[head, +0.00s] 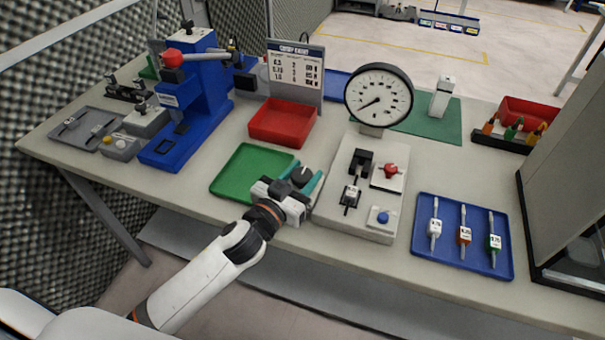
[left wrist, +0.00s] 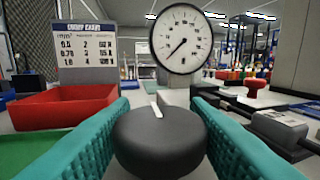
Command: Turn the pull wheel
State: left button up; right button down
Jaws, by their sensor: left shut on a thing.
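The pull wheel is a round black knob (head: 301,177) with a white mark on top, at the left edge of the grey pull tester base (head: 335,213). In the left wrist view the wheel (left wrist: 160,138) fills the gap between two teal fingers. My left gripper (head: 304,174) is shut on the wheel, one finger on each side. The white mark points roughly away from the wrist. The dial gauge (head: 378,97) stands on the tester, and its needle points to the lower left. My right gripper is not in view.
A green tray (head: 222,184) lies left of the gripper, with a red tray (head: 283,139) behind it. The tester base carries a black clamp, a red knob (head: 391,170) and a blue button (head: 382,217). A blue tray (head: 449,265) with labelled pieces lies to the right.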

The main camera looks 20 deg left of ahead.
pick_arm(q)
jog(key=shift+r+m+g+h+p, duration=0.2)
jog(key=shift+m+g+h+p, duration=0.2)
jog(key=shift+m+h+p, duration=0.65)
jog(key=shift+m+g+h+p, duration=0.5)
jog(key=shift+m+g+h, duration=0.15)
jog(key=shift+h, duration=0.6)
jog(key=shift+w+a+m+g+h+p, duration=0.1)
jog(key=shift+m+g+h+p, duration=0.3)
jog(key=shift+m+g+h, duration=1.35)
jog(key=shift+m+h, duration=0.05)
jog(key=shift+h, duration=0.4)
jog(key=shift+f+m+g+h, duration=0.1)
jog(key=shift+m+g+h, duration=0.75)
jog(key=shift+g, duration=0.25)
jog(key=shift+f+m+g+h+b, duration=0.1)
jog(key=shift+m+g+h+b, duration=0.2)
jog(key=shift+m+g+h, duration=0.5)
jog(key=shift+m+g+h+b, duration=0.25)
jog(key=shift+m+g+b, duration=0.2)
jog(key=shift+m+g, duration=0.7)
jog(key=shift+m+g+h+b, duration=0.2)
jog(key=shift+m+g+b, duration=0.3)
jog(key=shift+g, duration=1.55)
